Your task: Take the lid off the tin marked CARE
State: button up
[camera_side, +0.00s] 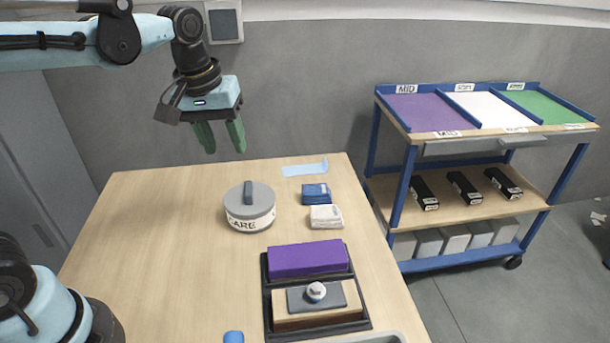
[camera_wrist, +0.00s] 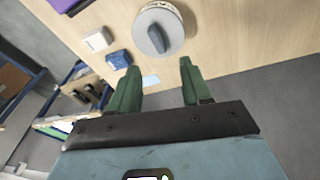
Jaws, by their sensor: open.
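The tin (camera_side: 248,220) stands upright on the table, white-banded, with dark letters of which "ARE" shows clearly. Its grey round lid (camera_side: 250,197) is on top, with an upright grey handle (camera_side: 248,192). The lid (camera_wrist: 172,20) and its handle (camera_wrist: 156,38) also show in the wrist view, beyond the fingertips. My gripper (camera_side: 220,148) has two green fingers pointing down, apart and empty. It is in the air above the table's far side, well clear of the lid. In the wrist view the fingers (camera_wrist: 158,68) are spread with nothing between them.
Blue (camera_side: 315,193) and white (camera_side: 325,216) folded items lie right of the tin, with a light blue strip (camera_side: 304,169) behind. A black tray (camera_side: 316,325) in front holds a purple block (camera_side: 307,259) and a knobbed block (camera_side: 318,302). A blue-framed cart (camera_side: 408,190) stands right. Table left is clear.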

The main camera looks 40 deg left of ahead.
aim_at(248, 188)
jog(key=shift+w+d+f+n+g, duration=0.1)
jog(key=shift+w+f+n+g, duration=0.4)
jog(key=shift+f, duration=1.5)
jog(key=shift+w+f+n+g, duration=0.25)
jog(key=shift+w+f+n, duration=0.4)
jog(key=shift+f, duration=1.3)
jog(key=shift+w+d+f+n+g, duration=0.1)
jog(key=shift+w+f+n+g, duration=0.5)
jog(key=shift+f, duration=1.4)
jog(key=shift+w+m+t, duration=0.2)
jog(key=shift+m+t, duration=0.05)
jog(key=shift+c, duration=0.3)
grip_shut()
